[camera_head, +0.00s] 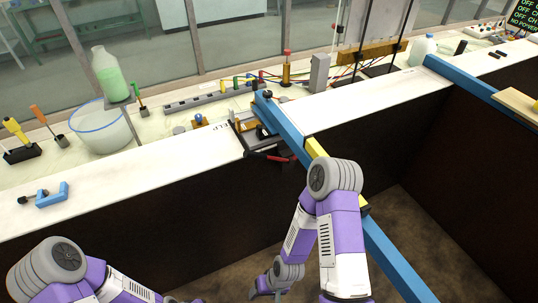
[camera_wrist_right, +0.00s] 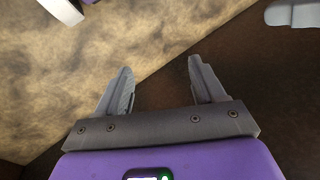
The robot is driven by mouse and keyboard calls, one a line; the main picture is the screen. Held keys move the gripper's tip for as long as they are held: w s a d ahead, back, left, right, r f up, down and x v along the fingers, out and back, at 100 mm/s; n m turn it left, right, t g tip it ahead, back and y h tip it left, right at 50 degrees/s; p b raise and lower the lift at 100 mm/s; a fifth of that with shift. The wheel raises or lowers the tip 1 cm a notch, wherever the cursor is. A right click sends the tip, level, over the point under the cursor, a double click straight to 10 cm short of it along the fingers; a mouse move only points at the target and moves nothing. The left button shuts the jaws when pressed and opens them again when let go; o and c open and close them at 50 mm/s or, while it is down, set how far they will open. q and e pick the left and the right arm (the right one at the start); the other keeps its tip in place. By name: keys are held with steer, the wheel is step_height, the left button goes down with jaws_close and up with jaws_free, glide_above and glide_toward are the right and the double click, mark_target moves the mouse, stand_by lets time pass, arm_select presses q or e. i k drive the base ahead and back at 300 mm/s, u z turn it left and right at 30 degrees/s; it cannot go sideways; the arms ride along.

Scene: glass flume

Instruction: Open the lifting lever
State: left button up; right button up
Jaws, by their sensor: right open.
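A lever with a dark red handle (camera_head: 268,156) sticks out over the front edge of the white bench, beside a small metal mechanism (camera_head: 247,126). It looks like the lifting lever, though it is small and dark here. My right gripper (camera_head: 266,290) hangs low in front of the dark bench front, well below and apart from the lever. In the right wrist view its two grey fingers (camera_wrist_right: 162,85) are spread with nothing between them. The lever does not show in that view. My left arm comes in at the lower left; its gripper is not visible.
A blue beam (camera_head: 392,262) with yellow blocks runs from the bench edge toward the lower right, close to my right arm. The floor between is bare.

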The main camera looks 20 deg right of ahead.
mark_target(267, 157)
steer(key=u, duration=0.75)
steer(key=i, duration=0.8)
steer(key=z, duration=1.75)
